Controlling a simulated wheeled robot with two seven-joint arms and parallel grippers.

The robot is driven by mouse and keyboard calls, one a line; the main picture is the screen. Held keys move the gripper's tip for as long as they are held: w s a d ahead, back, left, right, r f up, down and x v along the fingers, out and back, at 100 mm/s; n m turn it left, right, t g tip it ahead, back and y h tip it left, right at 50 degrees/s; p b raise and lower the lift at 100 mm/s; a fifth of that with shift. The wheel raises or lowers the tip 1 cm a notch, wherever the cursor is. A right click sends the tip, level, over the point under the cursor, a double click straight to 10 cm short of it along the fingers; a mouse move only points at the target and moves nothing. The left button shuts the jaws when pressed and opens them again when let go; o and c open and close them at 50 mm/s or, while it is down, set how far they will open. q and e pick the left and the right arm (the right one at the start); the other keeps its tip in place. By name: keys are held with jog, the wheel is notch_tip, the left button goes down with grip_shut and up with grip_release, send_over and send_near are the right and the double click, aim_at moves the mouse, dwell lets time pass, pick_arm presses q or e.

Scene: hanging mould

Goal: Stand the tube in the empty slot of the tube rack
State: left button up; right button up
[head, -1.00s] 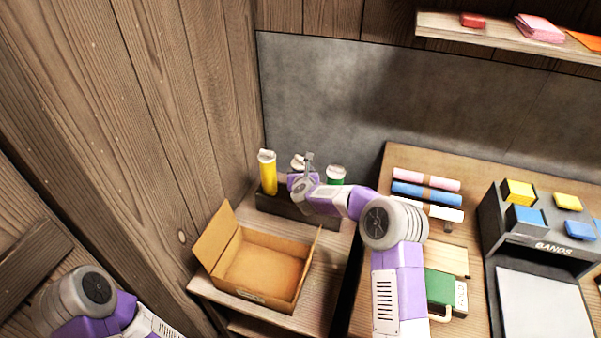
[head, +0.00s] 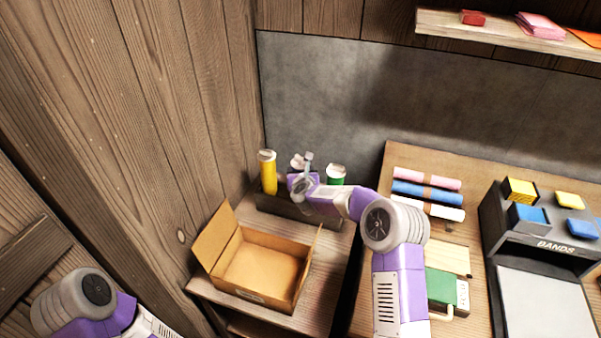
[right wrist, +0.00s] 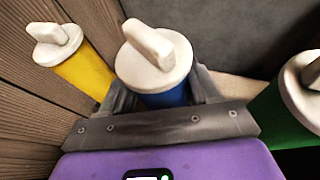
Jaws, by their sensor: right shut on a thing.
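A blue tube (right wrist: 165,97) with a white cap is upright between the fingers of my right gripper (right wrist: 163,90), which is shut on it. In the head view only its white cap (head: 298,161) shows clearly behind my right gripper (head: 300,181). The dark tube rack (head: 283,207) stands at the back of the side shelf. A yellow tube (head: 268,175) stands at its left and a green tube (head: 336,174) at its right. The blue tube is between them; its lower end is hidden, so I cannot tell how deep it sits. My left gripper is out of view.
An open cardboard box (head: 260,268) stands in front of the rack. A wooden wall is close on the left and a grey panel (head: 330,90) is behind. To the right, a workbench holds rolled sheets (head: 427,194) and a dark bands holder (head: 540,250).

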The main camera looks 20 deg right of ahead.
jog(key=shift+s+f, duration=0.15)
jog(key=shift+f, duration=0.35)
jog(key=o, duration=1.5)
jog(key=shift+f, duration=0.1)
jog(key=shift+c, duration=0.2)
jog(key=shift+o, duration=0.6)
jog(key=shift+r, duration=0.2)
